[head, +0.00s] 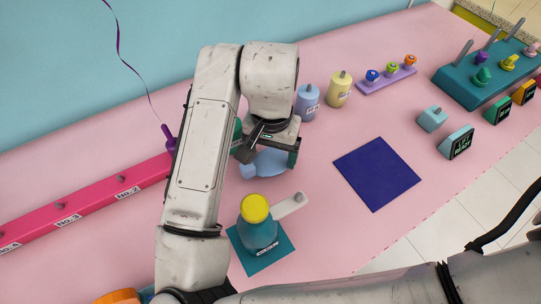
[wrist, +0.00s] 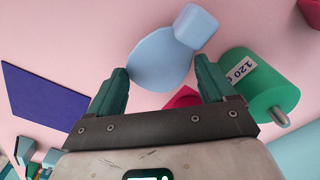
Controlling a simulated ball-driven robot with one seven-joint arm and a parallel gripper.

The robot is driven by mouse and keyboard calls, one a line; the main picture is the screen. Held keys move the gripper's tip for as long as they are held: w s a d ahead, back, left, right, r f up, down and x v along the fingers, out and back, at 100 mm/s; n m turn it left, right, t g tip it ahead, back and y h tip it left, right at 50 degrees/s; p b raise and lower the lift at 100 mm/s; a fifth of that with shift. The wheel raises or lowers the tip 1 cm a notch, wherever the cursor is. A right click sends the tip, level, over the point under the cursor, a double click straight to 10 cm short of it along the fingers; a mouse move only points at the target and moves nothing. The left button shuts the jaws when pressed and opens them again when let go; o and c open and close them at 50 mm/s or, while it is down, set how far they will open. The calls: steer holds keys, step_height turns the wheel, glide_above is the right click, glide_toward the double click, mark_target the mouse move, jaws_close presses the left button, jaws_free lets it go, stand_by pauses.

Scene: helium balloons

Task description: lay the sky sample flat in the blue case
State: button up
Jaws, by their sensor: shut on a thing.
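The sky sample (head: 271,162) is a pale blue round plate with a small rounded square tab. My gripper (head: 267,148) is shut on its round part, with the tab sticking out to the left in the head view. In the wrist view the sample (wrist: 158,60) sits between the teal fingertips of my gripper (wrist: 163,68). Its height above the table is hard to tell. The blue case (head: 377,173) is a dark navy square lying on the pink table, right of my gripper and apart from it. It also shows at the left of the wrist view (wrist: 42,97).
A green weight marked 120 (wrist: 262,82) stands close beside my gripper. Blue (head: 307,104) and yellow (head: 339,90) weights stand behind. A teal bottle with a yellow top (head: 258,226) stands in front. The table between my gripper and the case looks clear.

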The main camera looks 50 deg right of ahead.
steer(key=shift+f, duration=1.05)
steer(key=shift+f, duration=0.2)
steer(key=o, duration=0.9)
steer(key=shift+o, duration=0.2)
